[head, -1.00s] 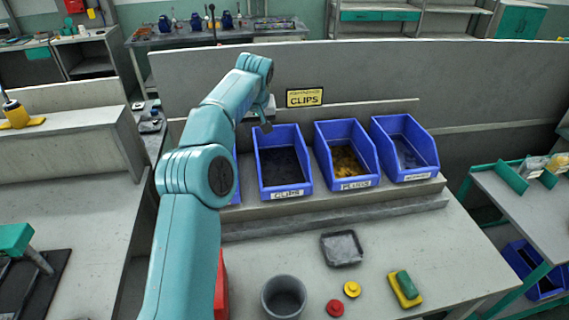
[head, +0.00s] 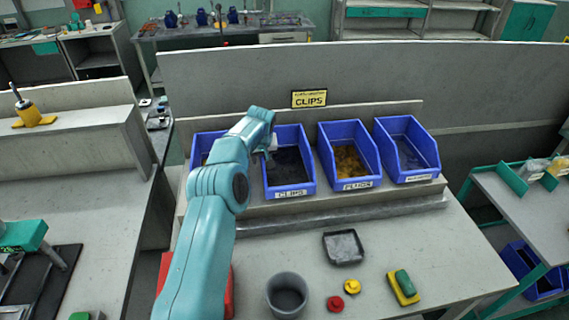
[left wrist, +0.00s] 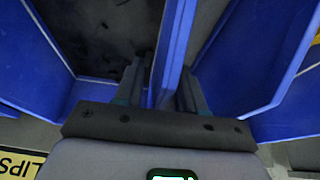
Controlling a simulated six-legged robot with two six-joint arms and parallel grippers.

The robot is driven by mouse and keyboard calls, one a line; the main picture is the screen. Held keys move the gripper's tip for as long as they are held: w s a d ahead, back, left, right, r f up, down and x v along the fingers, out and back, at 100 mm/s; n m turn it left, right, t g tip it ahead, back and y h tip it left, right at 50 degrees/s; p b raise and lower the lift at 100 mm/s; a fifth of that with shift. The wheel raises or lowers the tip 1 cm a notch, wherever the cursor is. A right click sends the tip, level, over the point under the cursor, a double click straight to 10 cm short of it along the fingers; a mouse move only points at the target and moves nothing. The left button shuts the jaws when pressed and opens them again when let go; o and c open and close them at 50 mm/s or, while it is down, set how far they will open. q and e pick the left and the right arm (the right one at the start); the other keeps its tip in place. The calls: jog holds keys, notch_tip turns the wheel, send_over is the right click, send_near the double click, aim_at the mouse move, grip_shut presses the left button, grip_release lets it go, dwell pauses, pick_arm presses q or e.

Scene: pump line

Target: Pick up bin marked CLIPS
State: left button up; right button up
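The bin marked CLIPS (head: 290,193) is blue with dark contents and stands on the raised shelf, under the yellow CLIPS sign (head: 309,98). My left gripper (head: 270,153) is over the left rear side of this bin. In the left wrist view my left gripper's fingers (left wrist: 166,85) are apart, one on each side of a blue bin wall (left wrist: 172,55). Dark contents (left wrist: 95,35) show left of that wall, and another blue bin (left wrist: 255,50) shows right of it. Finger contact with the wall cannot be made out. My right gripper is not in view.
A blue bin (head: 203,143) stands left, partly behind my arm. A grey tray (head: 343,247), grey cup (head: 287,296), red and yellow pieces and a sponge lie on the bench in front.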

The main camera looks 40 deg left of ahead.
pick_arm(q)
jog(key=shift+s+d+r, duration=0.1)
jog(key=shift+d+r, duration=0.05)
jog(key=shift+d, duration=0.1)
jog(key=shift+a, duration=0.15)
grip_shut()
jog(key=shift+r, duration=0.1)
